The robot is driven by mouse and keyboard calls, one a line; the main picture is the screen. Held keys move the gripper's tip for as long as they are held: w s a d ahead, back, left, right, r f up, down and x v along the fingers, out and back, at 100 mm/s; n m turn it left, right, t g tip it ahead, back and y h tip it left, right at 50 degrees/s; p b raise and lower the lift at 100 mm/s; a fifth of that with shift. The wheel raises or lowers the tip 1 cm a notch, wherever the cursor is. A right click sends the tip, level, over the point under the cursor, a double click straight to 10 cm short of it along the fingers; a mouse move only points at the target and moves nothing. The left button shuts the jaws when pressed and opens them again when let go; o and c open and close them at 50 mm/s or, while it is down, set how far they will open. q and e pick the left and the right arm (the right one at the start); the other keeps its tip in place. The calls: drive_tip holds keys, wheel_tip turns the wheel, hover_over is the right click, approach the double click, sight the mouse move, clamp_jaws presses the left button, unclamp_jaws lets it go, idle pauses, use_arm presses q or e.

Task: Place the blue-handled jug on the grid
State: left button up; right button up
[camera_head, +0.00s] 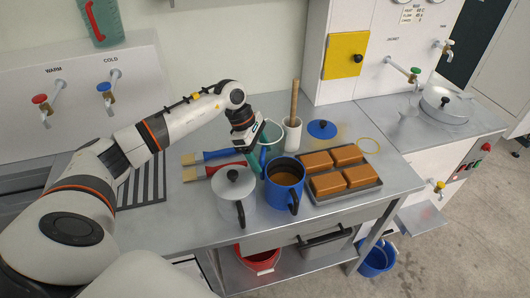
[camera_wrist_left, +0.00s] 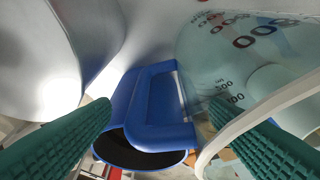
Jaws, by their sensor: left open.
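The clear jug (camera_head: 273,132) stands at the back of the worktop, behind the blue pot and partly hidden by my left gripper. Its blue handle (camera_head: 264,156) faces me. In the left wrist view the clear jug wall (camera_wrist_left: 240,65) shows red and black markings, and the blue handle (camera_wrist_left: 122,100) lies between the green fingers. My left gripper (camera_head: 256,163) is open around the handle; I cannot tell whether a finger touches it. The grid (camera_head: 150,186) is a dark striped drain panel on the left of the worktop, partly covered by my left arm. My right gripper is not in view.
A lidded grey pot (camera_head: 233,203) and a blue pot (camera_head: 285,180) stand close in front of the jug. Brushes (camera_head: 207,156) lie left of it. A white holder (camera_head: 292,135) and a tray of brown blocks (camera_head: 372,182) are right. Taps (camera_head: 105,89) jut above the grid.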

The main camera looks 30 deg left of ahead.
use_arm(q)
drive_tip(key=shift+d+f, duration=0.15)
drive_tip(key=shift+f, duration=0.1)
drive_tip(key=c, duration=1.3)
